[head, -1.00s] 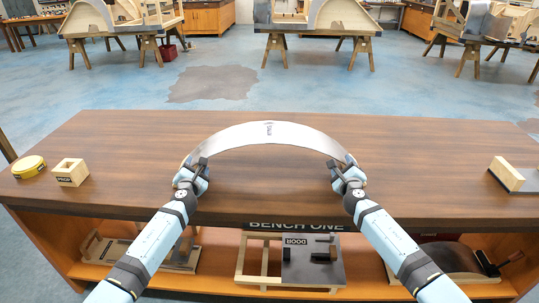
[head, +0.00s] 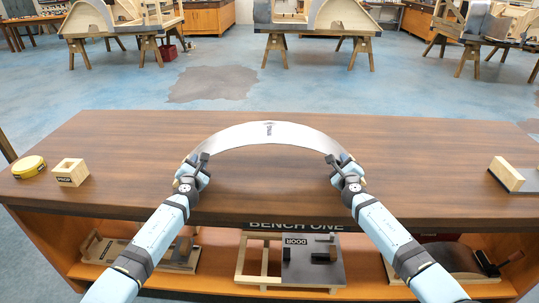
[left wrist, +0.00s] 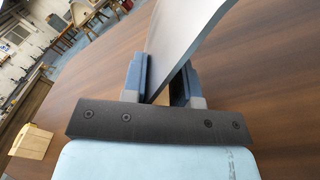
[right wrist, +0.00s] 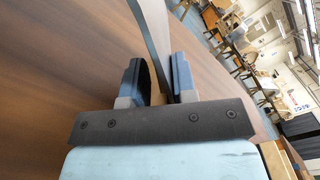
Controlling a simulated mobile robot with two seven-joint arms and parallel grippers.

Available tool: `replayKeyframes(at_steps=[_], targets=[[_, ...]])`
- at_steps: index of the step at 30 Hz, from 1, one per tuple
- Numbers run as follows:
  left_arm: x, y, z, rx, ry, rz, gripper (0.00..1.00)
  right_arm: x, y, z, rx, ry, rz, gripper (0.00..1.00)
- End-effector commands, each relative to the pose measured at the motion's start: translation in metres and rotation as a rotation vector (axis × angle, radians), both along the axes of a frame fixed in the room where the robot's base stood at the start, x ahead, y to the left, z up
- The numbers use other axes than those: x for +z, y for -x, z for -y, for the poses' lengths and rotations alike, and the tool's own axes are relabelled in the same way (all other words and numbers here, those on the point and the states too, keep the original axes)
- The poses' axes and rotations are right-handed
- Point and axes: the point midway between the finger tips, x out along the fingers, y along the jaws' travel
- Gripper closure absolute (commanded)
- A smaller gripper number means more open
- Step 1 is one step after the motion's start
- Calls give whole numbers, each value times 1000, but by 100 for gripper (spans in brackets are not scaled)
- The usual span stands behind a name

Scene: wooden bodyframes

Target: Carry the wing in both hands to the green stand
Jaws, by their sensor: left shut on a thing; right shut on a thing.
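The wing (head: 269,133) is a curved, silvery-grey arched panel with a small dark label at its top. It stands as an arch over the brown bench top in the head view. My left gripper (head: 198,168) is shut on its left end, and the wing's edge (left wrist: 180,40) runs between the fingers in the left wrist view. My right gripper (head: 342,170) is shut on its right end, and the panel (right wrist: 155,40) passes between the fingers in the right wrist view. I cannot tell which stand, if any in view, is the green one.
The bench top (head: 420,155) is mostly clear. A wooden block piece (head: 506,174) is at the right. Trestles with wooden bodies (head: 318,20) stand across the blue floor.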

Motion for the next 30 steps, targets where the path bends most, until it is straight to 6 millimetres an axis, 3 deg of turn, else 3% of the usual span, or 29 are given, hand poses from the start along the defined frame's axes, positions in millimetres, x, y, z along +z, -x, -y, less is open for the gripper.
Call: replayKeyframes(at_steps=[11, 30], targets=[[6, -1, 0, 0, 4, 3, 100, 5, 0, -1, 0, 0, 1, 100], [54, -1, 1, -1, 6, 4, 100, 52, 0, -1, 0, 1, 1, 100]])
